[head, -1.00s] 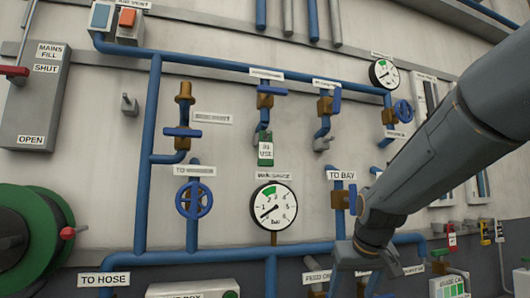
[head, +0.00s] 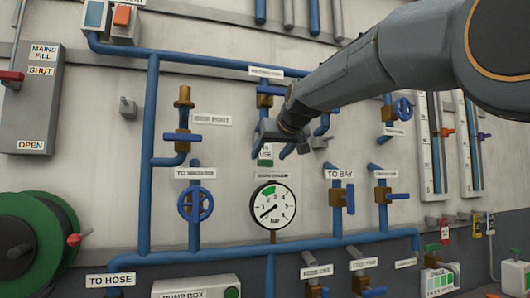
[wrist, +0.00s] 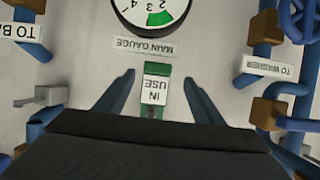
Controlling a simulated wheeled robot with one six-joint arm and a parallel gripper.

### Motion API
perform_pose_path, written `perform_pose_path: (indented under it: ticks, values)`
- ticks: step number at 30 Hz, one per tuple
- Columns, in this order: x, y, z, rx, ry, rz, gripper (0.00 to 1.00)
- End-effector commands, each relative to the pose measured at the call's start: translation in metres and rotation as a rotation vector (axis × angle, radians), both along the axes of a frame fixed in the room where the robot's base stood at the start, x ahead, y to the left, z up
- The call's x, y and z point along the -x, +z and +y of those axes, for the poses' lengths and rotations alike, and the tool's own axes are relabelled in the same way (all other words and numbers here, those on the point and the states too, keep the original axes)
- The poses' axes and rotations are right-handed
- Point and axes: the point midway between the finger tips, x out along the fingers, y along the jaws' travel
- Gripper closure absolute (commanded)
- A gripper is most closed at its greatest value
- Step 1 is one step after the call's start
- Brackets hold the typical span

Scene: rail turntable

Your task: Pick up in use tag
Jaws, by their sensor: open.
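The in use tag is green with a white label. In the head view the tag (head: 265,153) hangs on the wall above the main gauge, its upper part hidden behind my gripper. In the wrist view the tag (wrist: 155,90) appears upside down, between my two fingers. My gripper (head: 277,152) is in front of the tag in the head view. In the wrist view my gripper (wrist: 158,78) is open, with one finger on each side of the tag and a gap on both sides. I cannot tell how far the fingertips are from the wall.
The main gauge (head: 273,204) is just below the tag. Blue pipes with valves run around it, including the TO BAY valve (head: 349,197) and a wheel valve (head: 195,204). A blue-handled valve (head: 265,90) sits above the tag.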

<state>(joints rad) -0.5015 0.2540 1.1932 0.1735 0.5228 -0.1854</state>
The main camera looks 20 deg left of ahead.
Motion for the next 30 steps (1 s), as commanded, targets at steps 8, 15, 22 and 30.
perform_pose_path:
  ticks: [8,15,22,30]
  values:
    - [-0.028,-0.012,0.014,0.002,-0.001,0.002,0.38]
    - [-0.035,-0.017,0.017,0.002,-0.001,0.000,0.38]
    - [-0.035,-0.017,0.017,0.002,-0.001,0.000,0.54]
    - [-0.034,-0.017,0.017,0.002,-0.001,0.000,0.81]
